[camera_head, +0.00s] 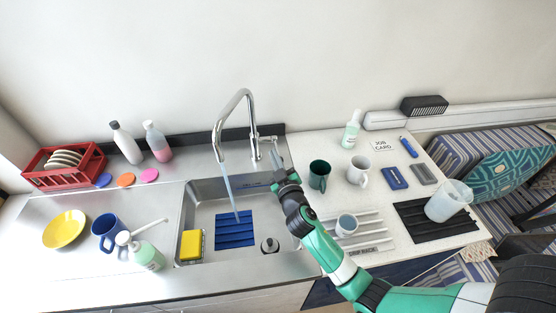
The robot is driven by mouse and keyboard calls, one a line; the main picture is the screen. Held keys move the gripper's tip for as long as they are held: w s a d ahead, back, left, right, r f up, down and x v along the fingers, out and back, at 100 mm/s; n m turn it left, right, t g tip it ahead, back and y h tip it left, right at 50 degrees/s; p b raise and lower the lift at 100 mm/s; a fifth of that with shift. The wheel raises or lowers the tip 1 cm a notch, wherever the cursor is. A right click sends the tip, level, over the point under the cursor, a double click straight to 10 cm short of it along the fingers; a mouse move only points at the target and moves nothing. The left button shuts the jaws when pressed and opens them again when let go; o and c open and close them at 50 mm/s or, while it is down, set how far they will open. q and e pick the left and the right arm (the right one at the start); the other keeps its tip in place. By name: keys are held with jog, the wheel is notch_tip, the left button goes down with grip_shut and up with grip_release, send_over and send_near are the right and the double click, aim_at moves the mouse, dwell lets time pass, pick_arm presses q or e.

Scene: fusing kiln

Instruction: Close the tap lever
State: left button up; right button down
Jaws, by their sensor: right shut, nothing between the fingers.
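The chrome tap (237,97) stands behind the sink, its tall spout bent over the basin. A pale blue stream of water (229,190) runs from the spout into the sink (197,206). The small tap lever (267,138) sticks out to the right of the tap's body. My right gripper (275,153) is shut and empty, with its tips at or just below the lever. I cannot tell whether they touch it. My right arm comes in from the lower right and hides part of the sink's right edge. My left gripper is out of view.
In the sink are a blue mat (235,230) and a yellow sponge (191,245). Right of my arm stand a dark green mug (319,175), a white mug (358,171) and a soap bottle (351,129). Left are a red dish rack (62,178) and a blue mug (105,233).

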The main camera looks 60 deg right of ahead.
jog(key=shift+d+f+b, duration=0.3)
jog(key=shift+d+f, duration=0.3)
jog(key=shift+f, duration=0.3)
jog(key=shift+d+f+b, duration=0.3)
jog(key=shift+d+f, duration=0.3)
jog(key=shift+f, duration=0.25)
jog(key=shift+f, duration=0.1)
jog(key=f+b, duration=0.2)
jog(key=b, duration=0.1)
jog(key=f+b, duration=0.1)
jog(key=shift+s+a+f, duration=0.1)
jog(key=shift+s+a, duration=0.05)
jog(key=shift+a, duration=0.15)
